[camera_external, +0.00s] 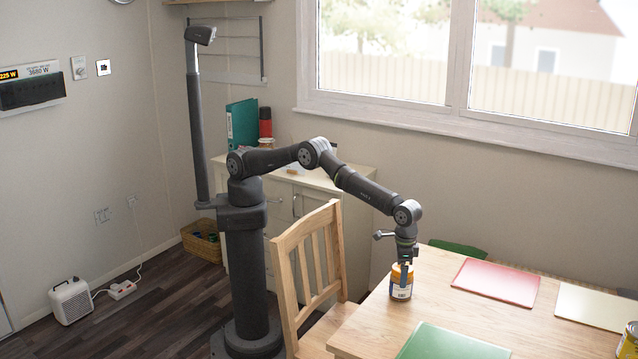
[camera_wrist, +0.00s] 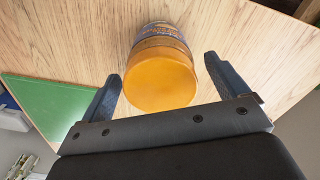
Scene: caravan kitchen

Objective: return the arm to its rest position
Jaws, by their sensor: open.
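My gripper (camera_external: 402,272) points down over the near-left part of the wooden table, with the arm reaching out from its column. In the wrist view my gripper (camera_wrist: 165,85) is open, its two dark fingers apart. A jar with an orange lid (camera_wrist: 160,76) stands between and just beyond the fingertips, with a gap showing at each side. In the external view the jar (camera_external: 401,290) stands upright on the table, its upper part partly covered by the gripper.
A wooden chair (camera_external: 308,270) stands between my column and the table. A cabinet (camera_external: 350,190) stands behind my arm.

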